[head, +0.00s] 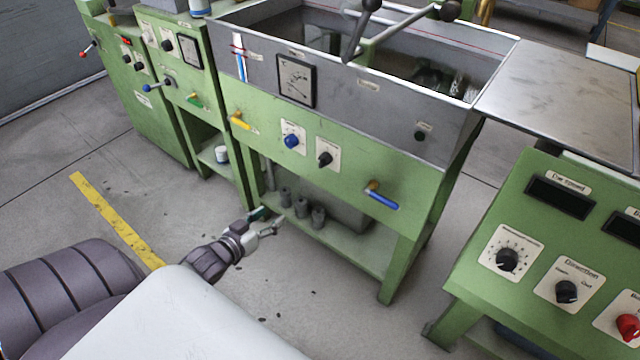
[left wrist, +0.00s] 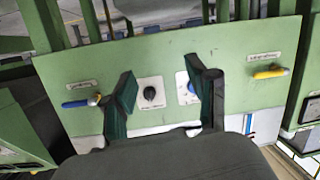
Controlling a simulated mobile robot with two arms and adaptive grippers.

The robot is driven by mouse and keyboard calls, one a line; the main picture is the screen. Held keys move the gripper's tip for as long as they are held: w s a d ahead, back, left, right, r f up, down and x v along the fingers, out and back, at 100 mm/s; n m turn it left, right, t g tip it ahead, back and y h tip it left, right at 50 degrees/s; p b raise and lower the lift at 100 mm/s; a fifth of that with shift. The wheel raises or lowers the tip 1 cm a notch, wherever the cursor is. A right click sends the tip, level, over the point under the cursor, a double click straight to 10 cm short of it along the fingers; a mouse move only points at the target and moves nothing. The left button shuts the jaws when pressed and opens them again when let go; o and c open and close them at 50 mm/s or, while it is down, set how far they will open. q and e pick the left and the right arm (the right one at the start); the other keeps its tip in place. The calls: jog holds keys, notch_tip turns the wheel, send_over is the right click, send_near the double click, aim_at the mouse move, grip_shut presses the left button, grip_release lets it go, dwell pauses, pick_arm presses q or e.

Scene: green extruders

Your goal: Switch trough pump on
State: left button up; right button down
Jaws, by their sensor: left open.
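The green trough stand (head: 330,166) carries a grey metal trough. On its front panel are a blue knob (head: 291,141) and a black knob (head: 324,158), each on a white plate; their labels are too small to read. My left gripper (head: 268,220) is open and empty, low in front of the stand and apart from the knobs. In the left wrist view, the black knob (left wrist: 150,93) appears between the fingers of my left gripper (left wrist: 163,83). The blue knob (left wrist: 191,88) appears close beside the right finger, which partly covers its plate. My right gripper is not in view.
A yellow-handled valve (head: 240,121) and a blue-handled valve (head: 382,197) flank the knobs. A gauge (head: 296,80) is on the trough wall. Grey cylinders (head: 302,208) stand on the lower shelf. A green control console (head: 545,240) is at right.

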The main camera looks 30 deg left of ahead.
pick_arm(q)
notch_tip(320, 180, up, 8)
jog(key=w+d+t+h+b, duration=0.2)
jog(key=w+d+t+b, duration=0.1)
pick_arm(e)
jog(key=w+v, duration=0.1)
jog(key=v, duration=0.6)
pick_arm(q)
jog(key=b, duration=0.2)
send_near(319, 164)
jog(key=shift+m, duration=0.4)
jog(key=w, duration=0.5)
jog(key=shift+d+r, duration=0.2)
jog(key=shift+d, duration=0.05)
jog(key=w, duration=0.3)
jog(key=shift+w+d, duration=0.2)
jog(key=shift+w, duration=0.05)
jog(key=shift+w+d, duration=0.1)
jog(key=shift+w, duration=0.45)
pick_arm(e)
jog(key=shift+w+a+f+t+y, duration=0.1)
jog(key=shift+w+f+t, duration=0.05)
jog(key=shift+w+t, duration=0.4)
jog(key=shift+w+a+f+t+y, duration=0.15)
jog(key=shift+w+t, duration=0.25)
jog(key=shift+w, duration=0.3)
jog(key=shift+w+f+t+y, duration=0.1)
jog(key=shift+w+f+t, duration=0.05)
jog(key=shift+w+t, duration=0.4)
